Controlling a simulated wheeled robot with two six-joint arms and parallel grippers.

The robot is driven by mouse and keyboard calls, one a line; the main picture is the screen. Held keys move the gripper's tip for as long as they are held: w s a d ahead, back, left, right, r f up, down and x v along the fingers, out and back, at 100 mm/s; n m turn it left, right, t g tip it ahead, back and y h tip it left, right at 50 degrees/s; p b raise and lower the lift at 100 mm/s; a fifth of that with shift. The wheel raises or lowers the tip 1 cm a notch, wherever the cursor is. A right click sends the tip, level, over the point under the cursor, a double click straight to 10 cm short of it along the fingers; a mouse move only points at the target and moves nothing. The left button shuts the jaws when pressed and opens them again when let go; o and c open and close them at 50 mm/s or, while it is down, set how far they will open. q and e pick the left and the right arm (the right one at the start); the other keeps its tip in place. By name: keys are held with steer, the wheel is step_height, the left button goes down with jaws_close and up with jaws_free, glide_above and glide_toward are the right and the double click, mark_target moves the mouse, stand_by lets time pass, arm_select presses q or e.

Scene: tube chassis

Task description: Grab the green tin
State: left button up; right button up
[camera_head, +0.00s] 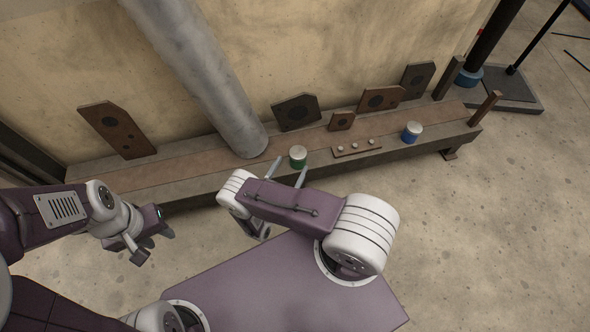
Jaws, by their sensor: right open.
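The green tin (298,158) has a pale lid and stands upright on the long ledge, near its front edge and right of the grey pipe. My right gripper (288,171) is open and points at the ledge. Its right finger is just in front of the tin and its left finger is to the left of it. I see nothing between the fingers, and cannot tell whether a finger touches the tin. My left gripper (154,244) hangs at the left over the floor, its fingers apart and empty, away from the tin.
A blue tin (412,132) stands farther right on the ledge (200,182). Between the tins is a small strip with pale knobs (357,149). A thick slanted pipe (215,85) rises left of the green tin. Several dark plates with holes lean on the wall behind.

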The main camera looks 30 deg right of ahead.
mark_target(293, 161)
steer(key=shift+a+f, duration=0.1)
steer(key=shift+a, duration=0.05)
steer(key=shift+w+d, duration=0.15)
steer(key=shift+d, duration=0.05)
steer(key=b+x, duration=0.1)
steer(key=x, duration=0.1)
steer(key=shift+w+d, duration=0.15)
steer(key=shift+d, duration=0.15)
steer(key=shift+w+d, duration=0.3)
steer(key=shift+w+d+b, duration=0.15)
steer(key=shift+d+b, duration=0.15)
steer(key=shift+b, duration=0.2)
steer(key=b+x, duration=0.2)
steer(key=x, duration=0.2)
steer(key=shift+d, duration=0.35)
steer(key=shift+r, duration=0.25)
